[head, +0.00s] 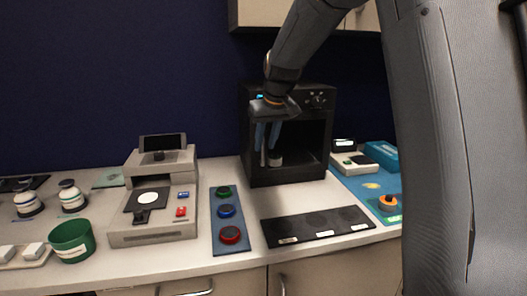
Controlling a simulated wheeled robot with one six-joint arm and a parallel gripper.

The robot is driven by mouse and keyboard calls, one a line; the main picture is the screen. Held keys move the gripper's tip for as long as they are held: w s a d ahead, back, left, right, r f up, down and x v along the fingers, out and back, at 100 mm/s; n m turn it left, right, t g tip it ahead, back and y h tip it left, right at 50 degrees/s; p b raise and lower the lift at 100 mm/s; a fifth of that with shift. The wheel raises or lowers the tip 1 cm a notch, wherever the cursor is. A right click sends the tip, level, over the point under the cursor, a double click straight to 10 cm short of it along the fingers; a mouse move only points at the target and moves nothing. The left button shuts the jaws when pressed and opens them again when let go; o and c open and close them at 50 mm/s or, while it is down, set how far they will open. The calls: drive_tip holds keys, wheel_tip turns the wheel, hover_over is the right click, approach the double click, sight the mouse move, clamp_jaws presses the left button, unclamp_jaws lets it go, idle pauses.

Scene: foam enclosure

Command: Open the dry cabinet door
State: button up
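The dry cabinet (312,173) is a black box at the back of the counter, with knobs and a small blue display along its top. Its front shows a dark opening or dark glass; I cannot tell which, and no swung-out door shows. A pale vertical bar, perhaps the handle, and a small white object (275,159) show at the left of the front. My gripper (267,145) points down before this left part, with its two bluish fingers apart. The bar shows near the fingertips; I cannot tell whether they touch it. My gripper and wrist hide the cabinet's upper left.
A black mat (318,226) lies in front of the cabinet. A blue strip with green, blue and red discs (230,235) and a grey instrument (150,233) stand left. A green cup (72,240) and jars are farther left. A blue mat (352,181) with devices lies right.

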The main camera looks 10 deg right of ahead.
sight(263, 162)
drive_tip(key=shift+p+x, duration=0.45)
drive_tip(key=shift+x, duration=2)
clamp_jaws()
